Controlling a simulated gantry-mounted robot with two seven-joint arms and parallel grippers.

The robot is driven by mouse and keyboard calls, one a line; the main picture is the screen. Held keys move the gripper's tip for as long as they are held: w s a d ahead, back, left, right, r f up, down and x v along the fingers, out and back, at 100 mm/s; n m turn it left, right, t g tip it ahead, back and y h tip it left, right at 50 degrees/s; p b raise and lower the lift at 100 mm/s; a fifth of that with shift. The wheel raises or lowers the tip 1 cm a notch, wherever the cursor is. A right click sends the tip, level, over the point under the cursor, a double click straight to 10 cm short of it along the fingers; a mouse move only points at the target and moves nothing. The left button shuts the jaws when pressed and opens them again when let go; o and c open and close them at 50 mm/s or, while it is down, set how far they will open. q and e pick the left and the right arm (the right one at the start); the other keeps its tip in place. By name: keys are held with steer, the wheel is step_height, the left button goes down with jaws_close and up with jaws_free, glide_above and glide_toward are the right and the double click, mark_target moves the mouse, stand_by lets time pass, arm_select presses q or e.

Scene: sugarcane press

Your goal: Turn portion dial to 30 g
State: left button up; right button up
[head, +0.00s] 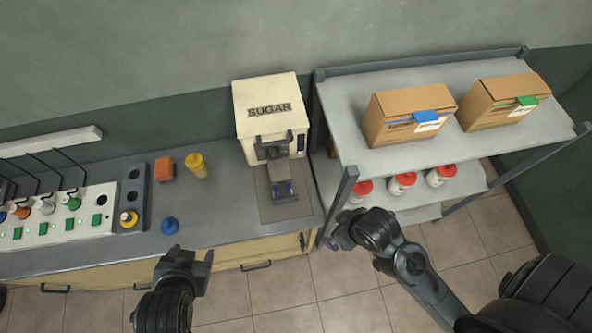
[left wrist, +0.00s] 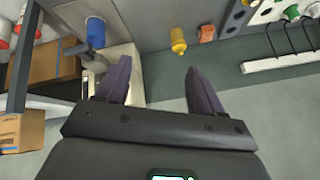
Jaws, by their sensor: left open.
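A cream dispenser box (head: 268,105) marked SUGAR stands at the back of the counter. Its front has a dark fitting (head: 271,150) and a small dark panel (head: 301,142); I cannot make out the portion dial or its marks. My left gripper (head: 205,262) is open and empty, in front of the counter's edge, left of and well apart from the dispenser. Its two spread fingers show in the left wrist view (left wrist: 160,85). My right gripper (head: 338,237) is by the shelf's front post; its jaw state is unclear.
A steel shelf (head: 350,137) with cardboard boxes (head: 408,115) and red-capped jars (head: 402,183) stands right of the dispenser.

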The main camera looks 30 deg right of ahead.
arm_select(q)
steer(key=w+d+f+m+t+h+b, duration=0.2)
steer(key=w+d+m+b, duration=0.1)
steer(key=d+m+b, duration=0.6)
steer(key=w+d+f+m+t+h+b, duration=0.1)
steer(key=w+d+m+t+b, duration=0.25)
steer(key=d+b, duration=0.6)
steer(key=m+t+h+b, duration=0.2)
steer(key=m+t+b, duration=0.2)
steer(key=m+b, duration=1.75)
glide_toward(274, 158)
steer(key=w+n+b, duration=0.1)
steer(key=w+b, duration=0.1)
steer(key=w+d+n+b, duration=0.1)
steer(key=w+b, duration=0.1)
steer(key=b, duration=0.1)
steer(key=w+d+n+b, duration=0.1)
steer(key=w+b, duration=0.1)
steer(key=shift+d+f+n, duration=0.1)
steer(key=shift+d+n, duration=0.1)
steer(key=shift+n, duration=0.2)
steer(key=shift+w+d+b, duration=0.3)
steer(key=shift+w+b, duration=0.1)
steer(key=shift+w, duration=0.2)
